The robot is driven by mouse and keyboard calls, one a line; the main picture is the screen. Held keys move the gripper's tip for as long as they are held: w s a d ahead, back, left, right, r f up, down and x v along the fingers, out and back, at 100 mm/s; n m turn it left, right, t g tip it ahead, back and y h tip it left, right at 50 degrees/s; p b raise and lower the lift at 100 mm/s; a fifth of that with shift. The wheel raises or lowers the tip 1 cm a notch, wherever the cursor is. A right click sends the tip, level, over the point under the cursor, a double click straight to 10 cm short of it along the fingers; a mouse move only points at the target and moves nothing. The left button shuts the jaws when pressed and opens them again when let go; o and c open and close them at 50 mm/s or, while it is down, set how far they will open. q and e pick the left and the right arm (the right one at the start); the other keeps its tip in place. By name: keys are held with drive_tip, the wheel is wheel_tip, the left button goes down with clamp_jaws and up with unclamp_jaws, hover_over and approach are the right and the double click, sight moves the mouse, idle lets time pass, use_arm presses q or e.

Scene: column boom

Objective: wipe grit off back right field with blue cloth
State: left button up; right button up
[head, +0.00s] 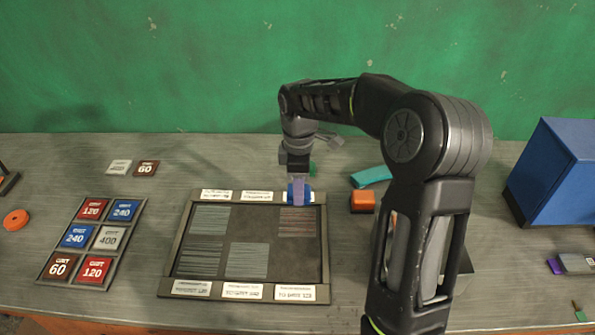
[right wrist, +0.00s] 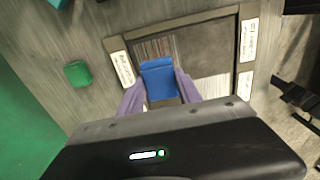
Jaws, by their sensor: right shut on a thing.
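The dark framed board (head: 185,237) lies on the bench with several streaked fields. Its back right field (head: 297,222) carries reddish and grey streaks; it also shows as pale streaks in the right wrist view (right wrist: 150,49). My right gripper (head: 299,197) is shut on the blue cloth (right wrist: 158,78), a small folded pad held between the purple fingers. The cloth also shows beside the fingers in the head view (head: 308,193). It is at the board's back edge, just behind the back right field. Whether it touches the board I cannot tell. My left gripper is not in view.
A tray of grit tiles (head: 71,242) lies left of the board, with two loose tiles behind it. An orange block (head: 362,201) and teal piece (head: 371,176) lie right of the board. A green block (right wrist: 78,73) is behind it. A blue box (head: 555,172) stands far right.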

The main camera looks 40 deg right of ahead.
drive_tip(key=shift+w, duration=0.15)
drive_tip(key=shift+f, duration=0.1)
drive_tip(key=b, duration=0.6)
hover_over(305, 223)
drive_tip(key=w+a, duration=0.1)
drive_tip(key=a, duration=0.1)
drive_tip(key=f, duration=0.7)
drive_tip(key=shift+w+d+f, duration=0.15)
drive_tip(key=shift+d+f, duration=0.1)
drive_tip(key=shift+f+b, duration=0.3)
drive_tip(key=shift+f, duration=0.2)
drive_tip(key=shift+f+b, duration=0.4)
drive_tip(key=shift+f, duration=0.35)
drive_tip(key=shift+w+a+r, duration=0.1)
drive_tip(key=shift+w+a+r, duration=0.1)
drive_tip(key=shift+w+a, duration=0.4)
drive_tip(key=shift+a, duration=0.15)
drive_tip(key=shift+s+d, duration=1.2)
drive_tip(key=shift+d, duration=0.3)
